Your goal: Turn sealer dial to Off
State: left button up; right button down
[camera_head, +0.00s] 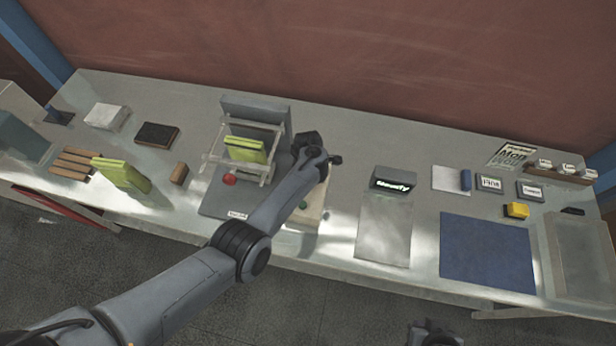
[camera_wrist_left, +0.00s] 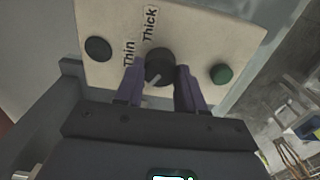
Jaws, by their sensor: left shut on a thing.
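The sealer's cream control panel (camera_wrist_left: 102,20) fills the upper part of the left wrist view, with the words "Thin" and "Thick" on it. A black dial (camera_wrist_left: 159,62) sits below these words, with a pale pointer mark towards its lower left. No "Off" mark shows; part of the panel is hidden. My left gripper (camera_wrist_left: 160,72) is shut on the dial, one purple finger on each side. In the head view, my left arm covers the dial and much of the panel (camera_head: 314,190). My right gripper (camera_head: 432,333) is cut off at the bottom edge, away from the sealer.
A green button (camera_wrist_left: 221,73) is right of the dial, and a black round knob (camera_wrist_left: 98,49) is left. A pale frame with a yellow-green pouch (camera_head: 246,149) and a red button (camera_head: 229,179) stand left of my arm. A lit display box (camera_head: 393,180) stands to the right.

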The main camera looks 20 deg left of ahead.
pick_arm(q)
jog(key=o, duration=1)
jog(key=shift+o, duration=0.2)
jog(key=shift+r, duration=0.6)
notch_tip(320, 180, up, 10)
jog(key=p, duration=0.2)
jog(key=shift+f, duration=0.15)
